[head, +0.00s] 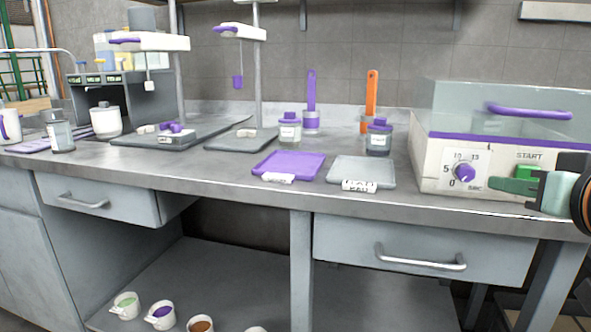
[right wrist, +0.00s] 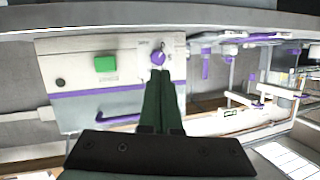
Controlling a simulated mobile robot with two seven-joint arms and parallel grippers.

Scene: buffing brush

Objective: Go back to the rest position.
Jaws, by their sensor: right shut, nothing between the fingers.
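My right gripper (head: 492,184) reaches in from the right edge in the head view, in front of the white machine (head: 436,180). Its green fingers are shut and empty. They overlap the lower part of the green START button (head: 527,171) in that view. In the right wrist view the shut fingertips (right wrist: 160,72) point toward the machine's purple dial (right wrist: 158,58), and the green button (right wrist: 106,64) shows to their left. I cannot tell whether the fingers touch the panel. My left gripper is out of view.
The grey bench (head: 225,182) holds a purple tray (head: 290,163), a grey tray (head: 362,172), lidded jars, an orange brush (head: 371,95), a purple brush (head: 311,92) and two stands at left. Drawers with handles face the front. Small cups stand on the lower shelf.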

